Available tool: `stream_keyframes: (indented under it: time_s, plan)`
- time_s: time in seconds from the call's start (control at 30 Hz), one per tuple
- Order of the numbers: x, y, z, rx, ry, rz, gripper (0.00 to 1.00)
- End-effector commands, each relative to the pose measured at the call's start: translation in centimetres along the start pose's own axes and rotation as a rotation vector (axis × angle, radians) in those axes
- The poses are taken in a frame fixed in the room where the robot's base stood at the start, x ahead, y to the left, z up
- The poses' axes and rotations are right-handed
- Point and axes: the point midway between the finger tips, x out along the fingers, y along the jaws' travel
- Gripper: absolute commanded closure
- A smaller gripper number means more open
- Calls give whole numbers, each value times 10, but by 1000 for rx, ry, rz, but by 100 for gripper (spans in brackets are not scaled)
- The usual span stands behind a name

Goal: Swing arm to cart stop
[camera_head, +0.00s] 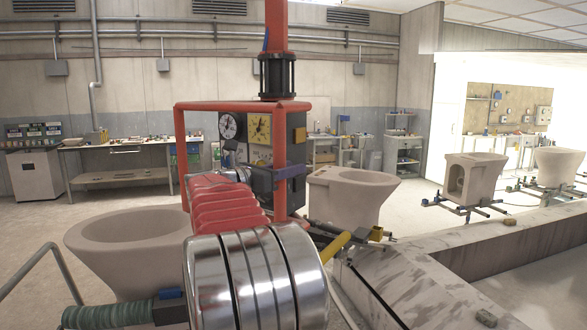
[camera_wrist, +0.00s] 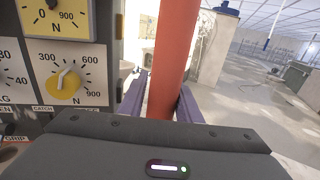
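A red upright bar (camera_head: 280,130) runs down beside a dark panel with round dials (camera_head: 259,130); I take it as part of the swing arm. It joins a red frame (camera_head: 181,150) under a thick red column (camera_head: 276,28) with a black collar. My gripper (camera_head: 290,172) is at this bar, its blue fingers level with the panel's lower part. In the wrist view, the fingers of my gripper (camera_wrist: 163,95) stand on either side of the red bar (camera_wrist: 172,60). A narrow gap shows on the left finger's side. I cannot pick out the cart stop.
A pale bowl (camera_head: 125,240) stands at lower left, another (camera_head: 352,200) behind the frame. More pale ware (camera_head: 475,175) stands on stands at right. A low stone-like ledge (camera_head: 440,290) runs along the right. A yellow cylinder (camera_head: 338,245) lies near the ledge. Open floor is behind.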

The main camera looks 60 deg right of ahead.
Motion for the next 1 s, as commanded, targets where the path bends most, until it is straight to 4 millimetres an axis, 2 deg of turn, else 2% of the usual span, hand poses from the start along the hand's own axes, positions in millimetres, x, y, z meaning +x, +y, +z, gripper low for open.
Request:
stream_keyframes:
  time_s: [0.2,0.57,0.77,1.0]
  plan:
    - [1,-1,1,1,-1,-2,55]
    - [-3,-1,2,1,-2,-3,55]
    - [-25,0,2,1,-3,0,55]
    - [-66,1,1,0,-2,2,55]
